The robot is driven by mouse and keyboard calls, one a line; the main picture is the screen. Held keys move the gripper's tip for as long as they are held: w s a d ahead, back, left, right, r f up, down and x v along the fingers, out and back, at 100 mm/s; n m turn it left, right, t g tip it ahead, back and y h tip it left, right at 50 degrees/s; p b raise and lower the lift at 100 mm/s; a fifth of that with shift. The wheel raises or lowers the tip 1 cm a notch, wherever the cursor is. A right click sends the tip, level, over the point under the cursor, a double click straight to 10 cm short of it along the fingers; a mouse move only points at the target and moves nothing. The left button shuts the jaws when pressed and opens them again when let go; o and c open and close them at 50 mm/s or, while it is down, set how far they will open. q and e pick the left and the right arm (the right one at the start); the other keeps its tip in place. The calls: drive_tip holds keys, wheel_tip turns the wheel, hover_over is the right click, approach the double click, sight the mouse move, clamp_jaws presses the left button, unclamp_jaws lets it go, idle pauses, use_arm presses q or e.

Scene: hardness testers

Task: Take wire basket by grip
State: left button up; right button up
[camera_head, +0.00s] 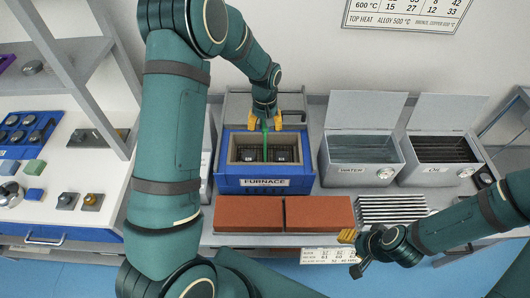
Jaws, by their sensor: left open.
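The blue furnace (222,180) stands open at the centre of the bench. Inside it sits what looks like the dark wire basket (250,154), with two dark blocks showing; its wires are too small to make out. A thin green upright part (265,148), perhaps the grip, rises from the middle. My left gripper (265,122) points down over the furnace, its yellow fingers apart on either side of the top of the green part. Contact cannot be made out. My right gripper (348,238) is low at the right, by the brick slabs; its opening is unclear.
Two reddish brick slabs (250,214) lie in front of the furnace. A grey WATER tank (352,172) and an OIL tank (435,174) stand open to the right. A striped metal rack (392,208) lies before them. A white table (60,190) with samples is at left.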

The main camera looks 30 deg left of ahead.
use_arm(q)
drive_tip(key=shift+f, duration=0.2)
clamp_jaws()
drive_tip(key=shift+r, duration=0.1)
